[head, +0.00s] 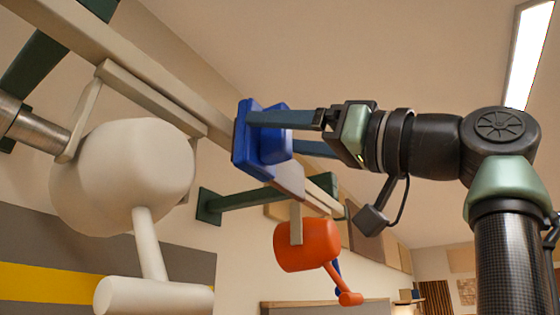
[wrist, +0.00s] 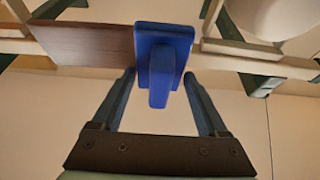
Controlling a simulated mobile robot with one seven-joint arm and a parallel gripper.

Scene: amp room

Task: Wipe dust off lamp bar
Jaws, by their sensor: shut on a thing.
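The lamp bar is a long beige bar (head: 185,72) that runs from the upper left, along the wall, away to the lower right. A brown patch (head: 289,181) covers part of its face just beyond the blue block; in the wrist view the patch (wrist: 88,43) lies left of the block. My gripper (head: 270,133) is shut on the handle of a blue block (head: 243,140). The block's flat plate is at the bar's face, seemingly against it; exact contact is hidden. In the wrist view, the handle (wrist: 159,86) sits between my two fingers.
A large white lamp (head: 125,170) hangs from the bar at left, close to the block. An orange lamp (head: 308,245) hangs below the bar farther along. Dark green brackets (head: 245,202) join the bar to the wall. The space under the ceiling at right is open.

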